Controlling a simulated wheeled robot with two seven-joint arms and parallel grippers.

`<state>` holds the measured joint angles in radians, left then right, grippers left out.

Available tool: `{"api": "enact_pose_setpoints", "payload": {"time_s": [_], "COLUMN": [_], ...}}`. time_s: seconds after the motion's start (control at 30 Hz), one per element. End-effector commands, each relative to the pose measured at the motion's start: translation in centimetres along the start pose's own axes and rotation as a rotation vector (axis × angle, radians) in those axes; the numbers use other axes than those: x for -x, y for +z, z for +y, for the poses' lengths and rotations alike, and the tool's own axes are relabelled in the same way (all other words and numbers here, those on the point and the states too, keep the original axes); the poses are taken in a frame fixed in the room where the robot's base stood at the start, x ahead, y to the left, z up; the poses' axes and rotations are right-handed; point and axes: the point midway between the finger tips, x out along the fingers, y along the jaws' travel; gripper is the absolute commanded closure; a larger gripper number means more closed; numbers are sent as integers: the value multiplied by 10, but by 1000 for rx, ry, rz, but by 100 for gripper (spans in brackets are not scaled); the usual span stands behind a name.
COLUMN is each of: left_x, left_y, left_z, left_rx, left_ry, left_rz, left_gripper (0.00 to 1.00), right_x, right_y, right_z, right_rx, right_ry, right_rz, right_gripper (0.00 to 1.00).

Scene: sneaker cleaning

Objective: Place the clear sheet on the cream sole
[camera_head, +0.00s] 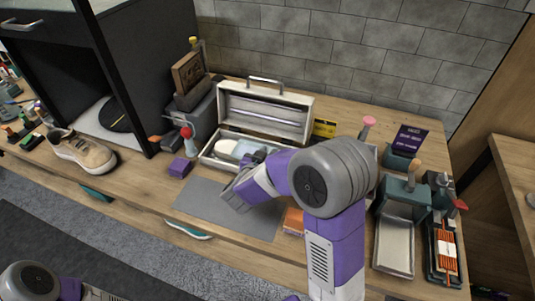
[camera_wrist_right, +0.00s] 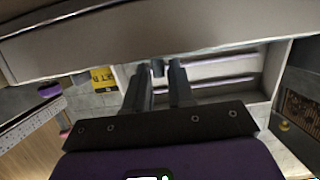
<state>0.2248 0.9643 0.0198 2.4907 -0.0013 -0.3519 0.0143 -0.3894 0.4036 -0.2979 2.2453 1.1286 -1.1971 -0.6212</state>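The open light-grey case (camera_head: 209,158) stands at the back of the bench. A long cream piece (camera_head: 226,146), which looks like the sole, lies in it. A pale greenish, see-through patch (camera_head: 243,149) lies over its right part and may be the clear sheet; its edges are unclear. My right gripper (camera_head: 258,157) is at the case's front edge and hides part of the contents. In the right wrist view its two fingers (camera_wrist_right: 159,77) stand apart, with a small dark part seen between their tips. Neither sole nor sheet is clear there. My left gripper is not visible.
A grey mat (camera_head: 200,197) lies in front of the case. A purple block (camera_head: 180,167) and an orange block (camera_head: 293,221) are near it. A beige sneaker (camera_head: 83,153) is at left. Bins and tools (camera_head: 395,250) crowd the right. A yellow card (camera_head: 323,127) stands beside the case.

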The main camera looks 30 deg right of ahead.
Motion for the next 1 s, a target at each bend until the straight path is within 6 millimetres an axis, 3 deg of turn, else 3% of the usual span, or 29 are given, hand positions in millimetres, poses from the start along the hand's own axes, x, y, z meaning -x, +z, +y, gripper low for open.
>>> {"api": "enact_pose_setpoints", "payload": {"time_s": [0.1,0.43,1.0], "left_x": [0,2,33], "left_y": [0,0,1], "left_z": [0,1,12], "left_rx": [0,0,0], "left_ry": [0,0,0], "left_rz": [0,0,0], "left_gripper": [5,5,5], "right_x": [0,2,108], "right_y": [0,-6,-6], "right_z": [0,0,-1], "right_rx": [0,-2,2], "right_ry": [0,-1,-3], "right_rz": [0,0,0], "right_gripper": [62,62,62]}}
